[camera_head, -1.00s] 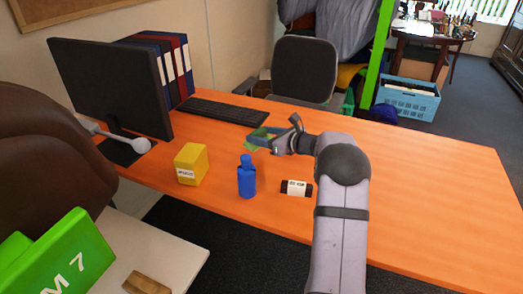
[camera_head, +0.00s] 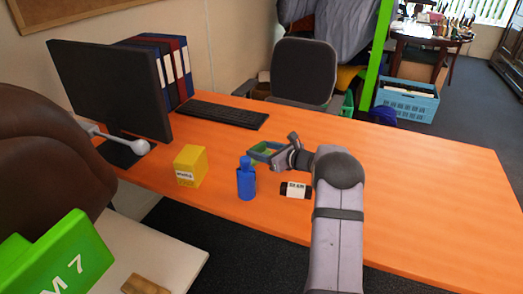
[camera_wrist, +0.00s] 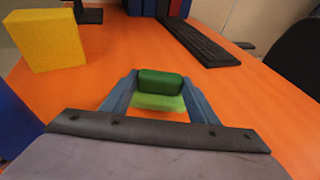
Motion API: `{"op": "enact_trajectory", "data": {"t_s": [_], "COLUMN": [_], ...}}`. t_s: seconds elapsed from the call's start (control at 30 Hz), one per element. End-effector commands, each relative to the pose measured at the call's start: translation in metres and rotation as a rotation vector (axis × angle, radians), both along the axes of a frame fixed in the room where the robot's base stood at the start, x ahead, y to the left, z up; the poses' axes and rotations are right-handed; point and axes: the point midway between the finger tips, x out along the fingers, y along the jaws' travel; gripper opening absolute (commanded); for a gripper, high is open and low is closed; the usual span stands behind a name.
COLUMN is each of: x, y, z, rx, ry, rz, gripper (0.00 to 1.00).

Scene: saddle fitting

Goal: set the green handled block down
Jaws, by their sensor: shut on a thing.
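The green handled block (camera_wrist: 160,84) is between the two blue-grey fingers of my gripper (camera_wrist: 158,93) in the wrist view. It has a dark green upper part and a lighter green part nearer to me. In the head view my gripper (camera_head: 264,150) is low over the orange desk (camera_head: 400,200), behind and right of the blue bottle. Only a bit of the green block (camera_head: 262,149) shows there between the fingers. Whether its underside touches the desk cannot be told.
A blue bottle (camera_head: 246,182), a yellow box (camera_head: 190,165) and a dark cylinder with a white label (camera_head: 296,190) stand or lie near my gripper. A keyboard (camera_head: 224,113) and monitor (camera_head: 110,85) are behind. The desk's right side is clear.

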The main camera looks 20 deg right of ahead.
Motion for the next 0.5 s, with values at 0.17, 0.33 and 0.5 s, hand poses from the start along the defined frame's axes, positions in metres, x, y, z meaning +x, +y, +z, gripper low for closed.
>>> {"op": "enact_trajectory", "data": {"t_s": [0.17, 0.33, 0.5], "x": [0.0001, 0.0, 0.0], "y": [0.0, 0.0, 0.0], "z": [-0.0044, -0.0028, -0.0027], "rx": [0.0, 0.0, 0.0], "ry": [-0.001, 0.0, 0.0], "rz": [0.0, 0.0, 0.0], "gripper": [0.27, 0.73, 0.73]}}
